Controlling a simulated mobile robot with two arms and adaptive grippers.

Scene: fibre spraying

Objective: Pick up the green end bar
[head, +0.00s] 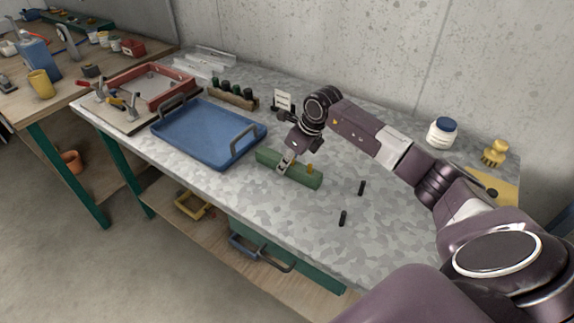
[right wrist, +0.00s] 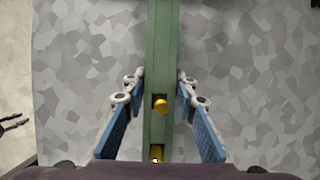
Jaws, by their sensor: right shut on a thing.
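The green end bar (head: 302,177) lies on the grey mottled worktop, in front of the blue tray. It also shows in the right wrist view (right wrist: 162,45), running up the middle of the picture. Brass-coloured pins stand on it; one pin (right wrist: 160,103) shows between my fingers. My right gripper (head: 284,166) reaches down over the bar from above and is shut on it. In the right wrist view its two blue-padded fingers (right wrist: 160,80) flank the bar. The bar appears to rest on the worktop; I cannot tell whether it is lifted.
A blue tray (head: 205,132) with handles stands left of the bar. Two small black pegs (head: 361,187) stand to its right. A red frame (head: 150,85), a white jar (head: 441,132) and a yellow brush (head: 494,153) are farther off. The worktop's front edge is close to the bar.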

